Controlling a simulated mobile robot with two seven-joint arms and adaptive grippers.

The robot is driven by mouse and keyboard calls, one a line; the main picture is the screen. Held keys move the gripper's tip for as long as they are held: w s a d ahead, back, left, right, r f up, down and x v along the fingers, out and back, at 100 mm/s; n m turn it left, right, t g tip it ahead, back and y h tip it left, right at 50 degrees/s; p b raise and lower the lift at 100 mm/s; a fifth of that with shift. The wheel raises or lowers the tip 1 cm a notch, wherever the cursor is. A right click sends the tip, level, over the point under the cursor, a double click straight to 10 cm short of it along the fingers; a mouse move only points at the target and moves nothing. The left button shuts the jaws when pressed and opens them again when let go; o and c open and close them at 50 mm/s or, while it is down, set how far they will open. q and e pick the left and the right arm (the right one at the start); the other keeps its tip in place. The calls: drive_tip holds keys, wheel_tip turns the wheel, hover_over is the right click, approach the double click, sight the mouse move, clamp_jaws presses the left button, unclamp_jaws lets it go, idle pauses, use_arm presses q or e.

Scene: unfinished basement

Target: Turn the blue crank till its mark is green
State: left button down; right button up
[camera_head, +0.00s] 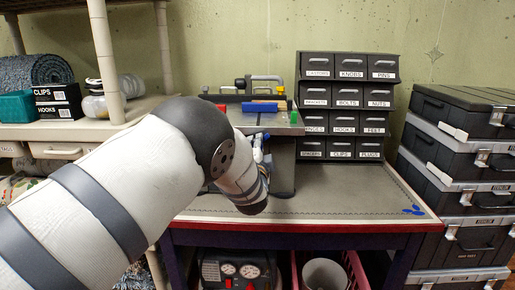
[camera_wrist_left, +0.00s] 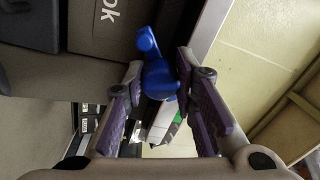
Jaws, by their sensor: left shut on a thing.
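The blue crank (camera_wrist_left: 160,82) shows in the left wrist view, between the two fingers of my left gripper (camera_wrist_left: 160,66). The gripper is shut on it, and its blue arm and rounded end stick out past the fingertips. A small green patch (camera_wrist_left: 178,117) shows beside a pale part behind the crank; I cannot tell whether it is the crank's mark. In the head view my left wrist covers most of the gripper, and a bit of blue (camera_head: 258,154) shows beside it, below the grey machine top (camera_head: 228,115). My right gripper is not in view.
The bench (camera_head: 330,205) is clear to the right, apart from small blue pieces (camera_head: 413,210). A labelled drawer cabinet (camera_head: 348,105) stands behind. Black cases (camera_head: 460,140) are stacked at right. A shelf (camera_head: 60,130) stands at left. Blue (camera_head: 259,107), red and green pieces sit on the machine.

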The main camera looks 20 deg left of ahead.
use_arm(q)
drive_tip(key=shift+a, duration=0.1)
idle(0.4)
drive_tip(key=c, duration=1.3)
unclamp_jaws()
drive_tip(key=shift+s, duration=0.1)
drive_tip(key=v, duration=1.2)
